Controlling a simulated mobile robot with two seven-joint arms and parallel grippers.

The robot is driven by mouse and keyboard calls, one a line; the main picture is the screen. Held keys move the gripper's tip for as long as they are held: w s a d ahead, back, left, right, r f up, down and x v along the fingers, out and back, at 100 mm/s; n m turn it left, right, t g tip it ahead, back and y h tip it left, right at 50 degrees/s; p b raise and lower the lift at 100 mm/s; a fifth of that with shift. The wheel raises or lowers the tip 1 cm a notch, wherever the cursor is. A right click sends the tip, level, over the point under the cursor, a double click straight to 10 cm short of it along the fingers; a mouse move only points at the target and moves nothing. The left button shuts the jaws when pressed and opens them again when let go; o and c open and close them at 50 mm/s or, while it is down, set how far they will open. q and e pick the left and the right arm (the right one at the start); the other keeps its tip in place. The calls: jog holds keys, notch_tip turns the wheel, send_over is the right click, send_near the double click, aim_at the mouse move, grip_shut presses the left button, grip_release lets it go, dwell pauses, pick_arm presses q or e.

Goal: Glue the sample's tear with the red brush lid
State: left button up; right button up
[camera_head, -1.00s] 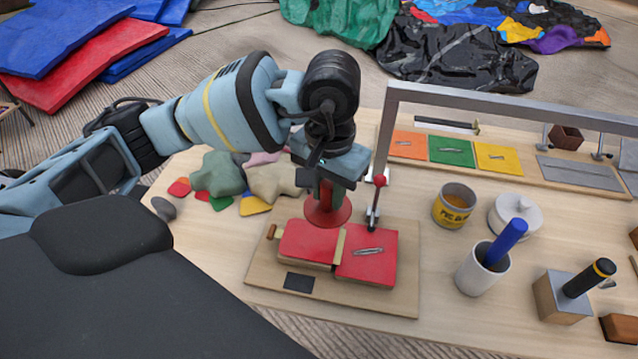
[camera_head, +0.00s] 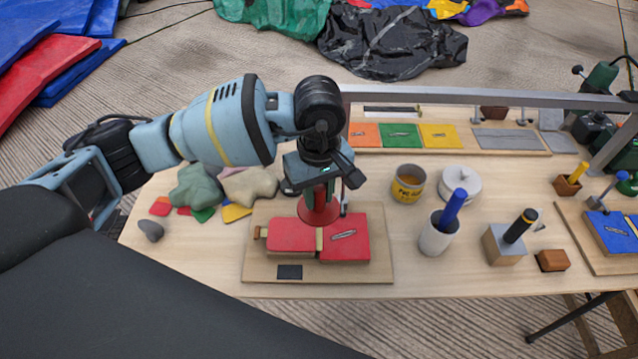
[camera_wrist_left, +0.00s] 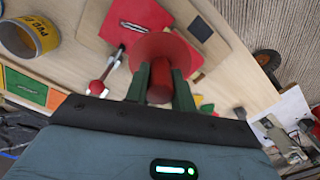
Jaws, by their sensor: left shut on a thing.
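The sample is a red piece (camera_head: 357,247) on a wooden board (camera_head: 262,268), with a pale slanted tear-like mark (camera_head: 344,234) on its right part. It also shows in the left wrist view (camera_wrist_left: 150,12). My left gripper (camera_head: 321,188) is shut on the red brush lid (camera_head: 320,212), whose wide disc points down at the sample's back edge, near where its left and right parts meet. In the left wrist view the lid (camera_wrist_left: 160,55) sits between the two green fingers. The brush end is hidden, and I cannot tell whether it touches the sample. My right gripper is not in view.
An open yellow-labelled glue can (camera_head: 409,184) stands right of the sample. A metal rail (camera_head: 460,97) crosses behind.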

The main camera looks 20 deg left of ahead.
pick_arm(q)
jog(key=shift+d+r+n+p, duration=0.3)
jog(key=shift+r+n, duration=0.2)
jog(key=shift+r, duration=0.15)
jog(key=shift+d+n, duration=0.15)
jog(key=shift+n, duration=0.15)
jog(key=shift+d+f+n, duration=0.1)
jog(key=shift+f+n, duration=0.1)
jog(key=shift+n, duration=0.1)
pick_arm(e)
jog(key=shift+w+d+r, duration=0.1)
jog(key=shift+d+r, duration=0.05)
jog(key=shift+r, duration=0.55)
pick_arm(q)
jog(key=shift+f, duration=0.15)
